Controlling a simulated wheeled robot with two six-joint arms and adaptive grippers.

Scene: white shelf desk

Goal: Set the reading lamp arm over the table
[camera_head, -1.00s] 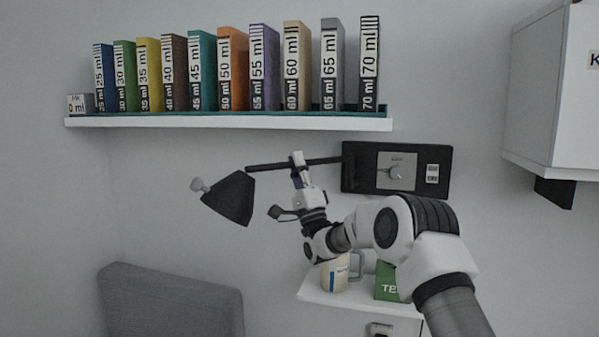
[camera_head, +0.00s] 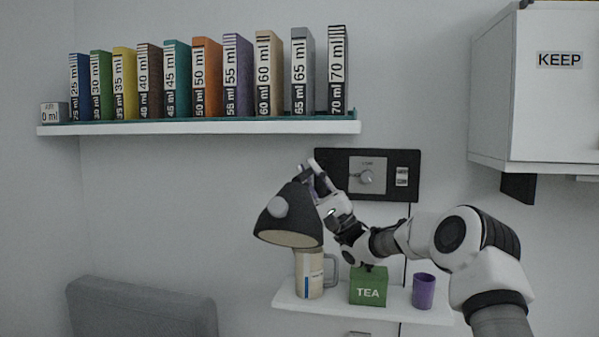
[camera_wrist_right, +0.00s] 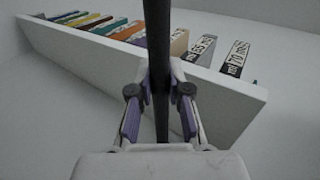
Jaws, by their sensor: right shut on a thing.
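The reading lamp's dark cone shade (camera_head: 284,215) is in the head view, with a light round knob on its front and its pale inside showing below. It appears in front of the wall, above the small white table (camera_head: 392,312). My right gripper (camera_head: 312,178) is beside the shade, at its upper right. In the right wrist view the dark lamp arm (camera_wrist_right: 158,60) runs upright between the two purple-padded fingers of my right gripper (camera_wrist_right: 158,100), which is shut on it. In the head view the lamp arm is mostly hidden behind the shade and gripper. My left gripper is not in view.
A cream mug (camera_head: 309,274), a green TEA box (camera_head: 368,288) and a purple cup (camera_head: 424,291) stand on the small table. A black wall panel (camera_head: 368,174) is behind my right gripper. A wall shelf (camera_head: 200,127) with several binders is above. A grey chair back (camera_head: 140,308) is lower left.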

